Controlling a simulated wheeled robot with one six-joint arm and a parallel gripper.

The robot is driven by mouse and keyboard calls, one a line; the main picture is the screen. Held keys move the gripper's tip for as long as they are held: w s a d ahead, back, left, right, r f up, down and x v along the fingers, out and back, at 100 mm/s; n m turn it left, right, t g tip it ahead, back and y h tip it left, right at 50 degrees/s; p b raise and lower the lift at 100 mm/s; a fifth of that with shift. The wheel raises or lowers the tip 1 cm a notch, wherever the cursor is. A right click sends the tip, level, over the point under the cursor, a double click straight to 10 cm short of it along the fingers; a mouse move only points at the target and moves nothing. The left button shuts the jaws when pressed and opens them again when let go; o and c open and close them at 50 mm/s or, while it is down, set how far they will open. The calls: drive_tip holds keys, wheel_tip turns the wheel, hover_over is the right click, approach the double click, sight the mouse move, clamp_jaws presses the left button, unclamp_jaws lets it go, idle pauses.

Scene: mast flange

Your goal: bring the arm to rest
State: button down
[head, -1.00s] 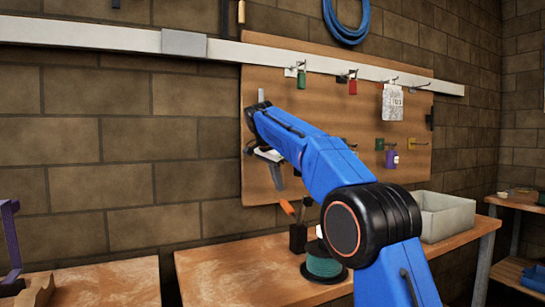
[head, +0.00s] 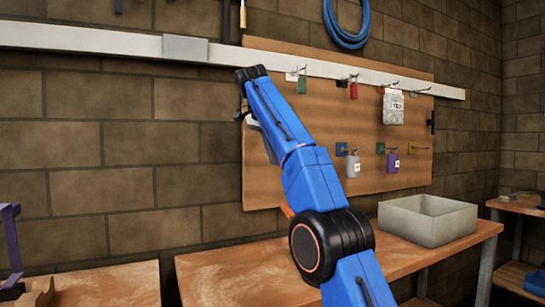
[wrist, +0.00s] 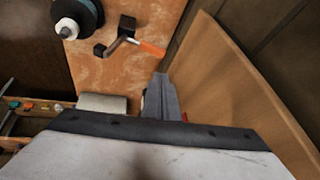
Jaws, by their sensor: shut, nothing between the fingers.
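My gripper (wrist: 163,95) shows in the wrist view as grey fingers closed together, with nothing between them. It points out over the wooden bench (wrist: 107,72), beside the wooden pegboard (wrist: 225,85). In the head view, my blue arm reaches up and left, and its end is in front of the left edge of the pegboard (head: 320,110), below the white rail (head: 100,38). The gripper is mostly hidden behind the arm there. It appears apart from the board and bench.
Locks and tags hang on the board, including a silver padlock (head: 353,166), a purple one (head: 392,161) and a white tag (head: 393,106). A grey bin (head: 427,222) stands on the bench. A spool (wrist: 77,15) and an orange-handled tool (wrist: 152,48) show in the wrist view.

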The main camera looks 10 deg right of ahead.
drive_tip(key=s+d+n, duration=0.4)
drive_tip(key=s+d, duration=0.4)
drive_tip(key=s, duration=0.1)
drive_tip(key=s+d+f+n+y, duration=0.2)
drive_tip(key=s+d+f+n, duration=0.25)
drive_tip(key=s+f, duration=0.55)
drive_tip(key=s+d+f+n, duration=0.2)
drive_tip(key=s+f, duration=1.3)
drive_tip(key=f, duration=0.1)
drive_tip(key=s+d+f+n+y, duration=0.1)
drive_tip(key=s+d+f+n, duration=0.1)
drive_tip(key=s+f, duration=1.4)
drive_tip(key=shift+d+f+t, duration=0.2)
drive_tip(key=shift+f+t, duration=0.1)
drive_tip(key=shift+f, duration=0.15)
